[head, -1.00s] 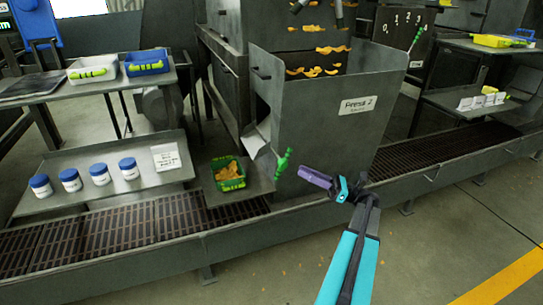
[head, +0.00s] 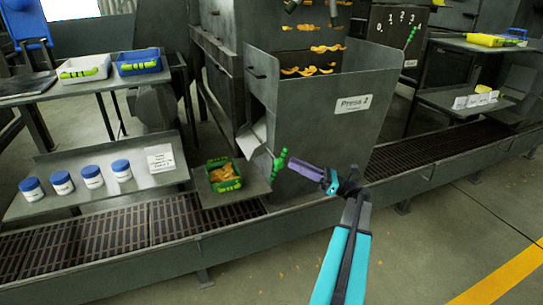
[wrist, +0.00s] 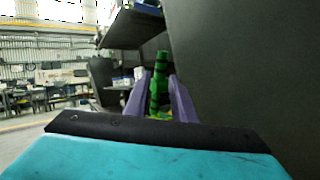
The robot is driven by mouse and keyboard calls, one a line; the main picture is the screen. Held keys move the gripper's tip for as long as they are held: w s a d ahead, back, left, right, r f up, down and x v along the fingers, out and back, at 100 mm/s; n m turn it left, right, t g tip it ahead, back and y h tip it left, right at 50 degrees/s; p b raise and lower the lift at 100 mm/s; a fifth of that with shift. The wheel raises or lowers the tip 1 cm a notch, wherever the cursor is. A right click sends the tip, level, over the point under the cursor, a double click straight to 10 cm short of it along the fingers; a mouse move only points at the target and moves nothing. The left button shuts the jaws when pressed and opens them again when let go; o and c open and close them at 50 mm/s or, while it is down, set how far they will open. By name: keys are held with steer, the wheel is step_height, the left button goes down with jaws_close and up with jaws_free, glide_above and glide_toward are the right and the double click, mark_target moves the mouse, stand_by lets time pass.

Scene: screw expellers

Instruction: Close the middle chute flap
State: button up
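The middle chute flap is a pale grey plate (head: 253,136) at the chute mouth on the left side of the bin labelled Press 2 (head: 320,115); it hangs tilted outward. A green ribbed handle (head: 281,163) stands beside it at the bin's front left edge. My gripper (head: 292,166) has purple fingers and is just right of the handle, pointing left at it. In the wrist view, the fingers (wrist: 160,97) are apart, with the green handle (wrist: 160,75) showing between and beyond them. Whether they touch it cannot be told.
A green crate of orange chips (head: 223,174) sits on a small shelf below the chute. Several blue-lidded jars (head: 92,175) stand on the left shelf. The bin's dark wall is close on the right in the wrist view. Open floor lies in front of the grated trough (head: 120,226).

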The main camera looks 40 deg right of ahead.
mark_target(272, 153)
steer(key=b+x, duration=0.2)
steer(key=x, duration=0.8)
steer(key=shift+b, duration=0.35)
steer(key=shift+f, duration=0.1)
jaws_close()
